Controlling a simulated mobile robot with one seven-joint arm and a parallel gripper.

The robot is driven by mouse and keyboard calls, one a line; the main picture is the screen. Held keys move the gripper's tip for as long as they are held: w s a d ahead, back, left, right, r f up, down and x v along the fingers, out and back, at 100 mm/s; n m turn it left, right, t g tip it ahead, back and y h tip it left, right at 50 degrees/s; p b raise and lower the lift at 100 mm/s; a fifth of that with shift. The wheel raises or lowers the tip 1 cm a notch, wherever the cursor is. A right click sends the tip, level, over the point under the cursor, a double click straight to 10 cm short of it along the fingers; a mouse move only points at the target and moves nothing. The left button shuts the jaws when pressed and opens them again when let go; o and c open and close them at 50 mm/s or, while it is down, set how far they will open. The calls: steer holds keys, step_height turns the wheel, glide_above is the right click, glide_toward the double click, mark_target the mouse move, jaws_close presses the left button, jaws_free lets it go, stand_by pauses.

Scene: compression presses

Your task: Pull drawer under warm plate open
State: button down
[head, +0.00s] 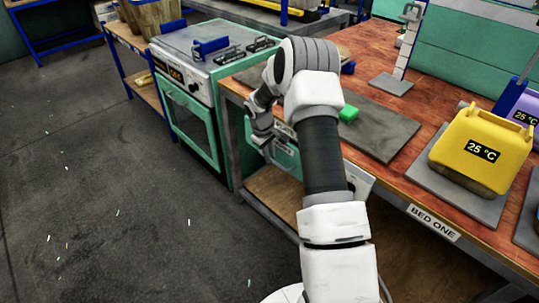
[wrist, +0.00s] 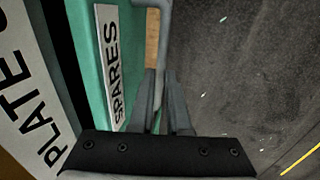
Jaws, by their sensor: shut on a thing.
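A green drawer (head: 286,156) sits under the near-left end of the workbench, partly hidden by my arm. In the wrist view its green front (wrist: 84,40) bears a white SPARES label (wrist: 113,65). A grey bar handle (wrist: 166,28) stands out from the front. My gripper (wrist: 160,76) is shut on this handle, one finger on each side; in the head view my gripper (head: 264,137) is at the drawer front. A dark strip runs beside the green front; I cannot tell how far the drawer is out. A grey plate (head: 385,139) lies on the bench above.
A green block (head: 348,113) lies on the grey plate. A green stove (head: 190,118) stands close on the left of the drawer. A yellow 25 °C container (head: 478,150) is on the bench at right. The dark floor (head: 110,210) in front is clear apart from small scraps.

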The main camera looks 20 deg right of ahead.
stand_by(0.4)
steer(key=s+a+b, duration=0.1)
steer(key=s+a, duration=0.3)
steer(key=a, duration=0.8)
steer(key=s+a+b, duration=0.1)
steer(key=s+a, duration=0.4)
steer(key=a, duration=0.8)
steer(key=shift+b, duration=0.4)
steer(key=c, duration=0.9)
jaws_free()
steer(key=a+r+p, duration=0.1)
steer(key=r, duration=0.4)
steer(key=a+r+p, duration=0.1)
steer(key=r+p, duration=0.1)
steer(key=r, duration=0.4)
steer(key=s+a+r+p, duration=0.1)
steer(key=r, duration=0.5)
steer(key=shift+s, duration=0.1)
steer(key=shift+r, duration=0.1)
